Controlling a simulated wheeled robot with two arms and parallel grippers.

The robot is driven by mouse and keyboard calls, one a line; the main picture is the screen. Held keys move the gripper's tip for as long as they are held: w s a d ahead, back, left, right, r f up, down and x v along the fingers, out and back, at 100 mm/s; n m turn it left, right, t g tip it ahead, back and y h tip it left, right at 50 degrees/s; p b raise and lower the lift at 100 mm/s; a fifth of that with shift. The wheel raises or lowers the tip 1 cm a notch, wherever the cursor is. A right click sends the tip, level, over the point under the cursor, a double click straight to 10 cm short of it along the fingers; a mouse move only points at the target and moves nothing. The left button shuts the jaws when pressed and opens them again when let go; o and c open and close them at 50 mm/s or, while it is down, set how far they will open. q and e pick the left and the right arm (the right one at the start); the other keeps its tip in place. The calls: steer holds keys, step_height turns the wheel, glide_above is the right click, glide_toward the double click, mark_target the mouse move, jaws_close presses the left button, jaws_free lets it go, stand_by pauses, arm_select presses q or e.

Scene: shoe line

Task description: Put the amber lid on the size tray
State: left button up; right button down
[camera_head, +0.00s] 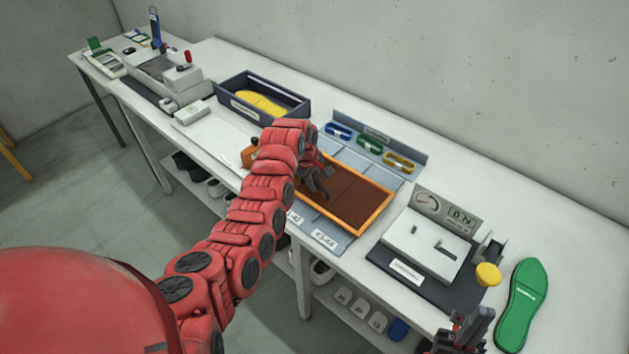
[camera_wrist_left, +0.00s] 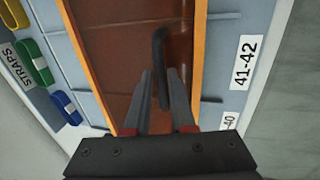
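The amber lid (camera_head: 350,195), a brown panel with an orange rim, lies over the middle of the grey-blue size tray (camera_head: 328,240). Tray strips show on both sides of it; I cannot tell whether it is seated. The wrist view shows the lid (camera_wrist_left: 115,45) with a dark bar handle (camera_wrist_left: 160,50). My left gripper (camera_head: 318,185) is low over the lid. Its fingers (camera_wrist_left: 160,72) stand on either side of the handle, with narrow gaps visible. My right gripper (camera_head: 472,325) is at the lower right, apart from the lid; its fingers are unclear.
Blue, green and yellow straps (camera_head: 370,144) sit along the tray's back. A grey bin (camera_head: 235,105) holds a yellow sole. A white device with a gauge (camera_head: 430,245) stands right of the tray. A yellow knob (camera_head: 487,275) and green sole (camera_head: 522,303) are near my right gripper.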

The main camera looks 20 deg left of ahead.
arm_select(q)
steer(key=o, duration=0.4)
steer(key=shift+c, duration=0.2)
steer(key=shift+r, duration=0.1)
steer(key=shift+r, duration=0.2)
steer(key=v, duration=1.7)
steer(key=shift+p, duration=0.4)
steer(key=shift+f, duration=0.1)
